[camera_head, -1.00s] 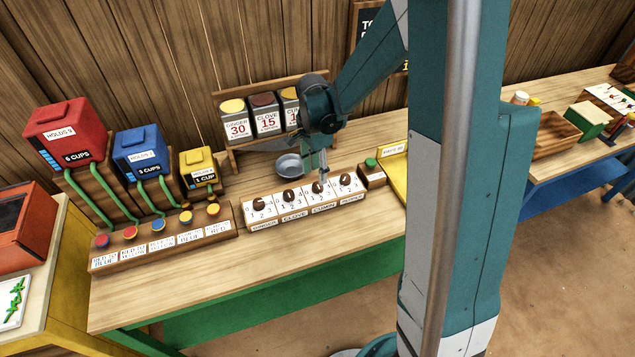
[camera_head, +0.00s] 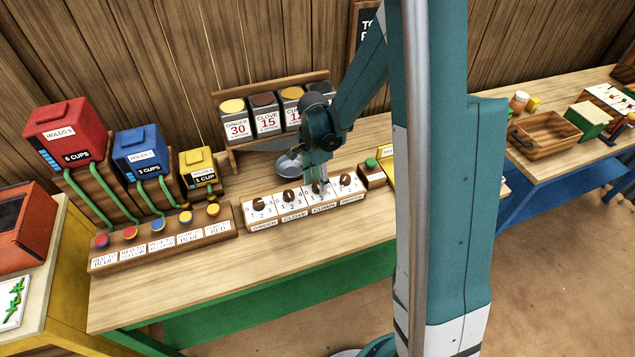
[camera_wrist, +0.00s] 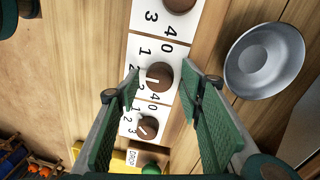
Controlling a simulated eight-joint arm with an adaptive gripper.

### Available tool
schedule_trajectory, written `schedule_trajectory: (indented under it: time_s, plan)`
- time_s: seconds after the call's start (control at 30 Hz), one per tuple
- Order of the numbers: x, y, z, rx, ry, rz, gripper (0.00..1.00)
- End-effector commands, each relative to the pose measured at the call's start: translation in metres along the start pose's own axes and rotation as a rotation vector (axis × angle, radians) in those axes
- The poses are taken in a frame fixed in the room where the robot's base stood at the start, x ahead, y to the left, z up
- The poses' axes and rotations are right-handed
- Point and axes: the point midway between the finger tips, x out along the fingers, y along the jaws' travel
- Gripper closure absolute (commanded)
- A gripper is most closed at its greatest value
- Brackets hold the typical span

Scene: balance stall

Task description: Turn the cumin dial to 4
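The cumin dial (camera_wrist: 160,75) is a round brown knob on a white numbered plate, third from the left in the dial row. In the wrist view its pale mark points left, apparently toward the 2. My gripper (camera_wrist: 160,80) is open, with one green-padded finger on each side of this dial. I cannot tell whether the pads touch it. In the head view my gripper (camera_head: 320,187) is down at the cumin dial and hides most of it. The cumin label (camera_head: 325,210) shows below.
The clove dial (camera_head: 289,196) and ginger dial (camera_head: 259,204) sit to the left, the pepper dial (camera_head: 346,180) close on the right. A green button (camera_head: 371,163) stands beyond it. A metal bowl (camera_wrist: 264,62) lies behind the row. The tabletop in front is clear.

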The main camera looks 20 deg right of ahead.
Motion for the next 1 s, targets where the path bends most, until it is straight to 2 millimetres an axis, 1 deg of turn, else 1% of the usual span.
schedule_trajectory:
  time_s: [0.03,0.17,0.2,0.47,0.67,0.87,1.0]
  plan:
    - [0.0,0.0,0.0,0.0,0.0,0.0,0.7]
    - [-0.0001,0.0,0.0,0.0,0.0,0.0,0.87]
    - [-0.0001,0.0,0.0,0.0,0.0,0.0,0.88]
    - [0.0001,-0.0001,0.0,-0.012,0.001,0.0,0.88]
    - [0.0009,0.0,0.0001,-0.064,0.006,0.0,0.88]
    - [0.0016,0.0001,0.0002,-0.174,0.015,0.0,0.88]
    - [0.002,-0.0005,0.0003,-0.284,0.023,0.0,0.88]
